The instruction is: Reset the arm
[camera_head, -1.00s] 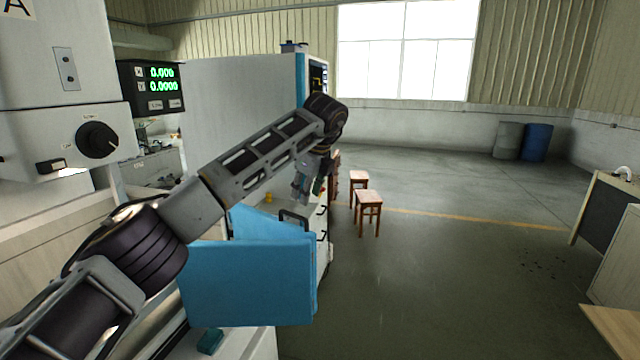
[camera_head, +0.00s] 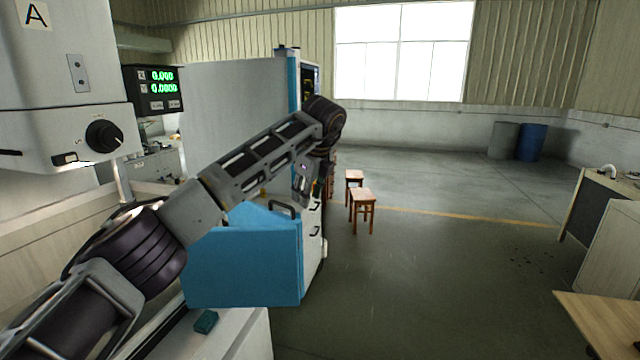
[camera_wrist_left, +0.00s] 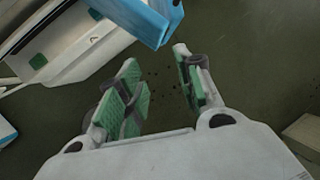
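My left arm (camera_head: 260,160) reaches in from the left across the head view, past the blue machine door. My left gripper (camera_head: 304,188) hangs from its far end, beyond the blue door's top edge, small and partly dark. In the left wrist view, the green-padded fingers of the gripper (camera_wrist_left: 156,62) stand well apart with nothing between them. A corner of a blue panel (camera_wrist_left: 150,22) shows just beyond the fingertips, apart from them as far as I can tell. My right gripper is not in view.
The open blue door (camera_head: 245,265) and white machine cabinet (camera_head: 235,95) stand close by my left arm. A control box (camera_head: 60,130) is at left. Two stools (camera_head: 362,197) stand beyond the gripper. A wooden table (camera_head: 610,320) is at right. The middle floor is clear.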

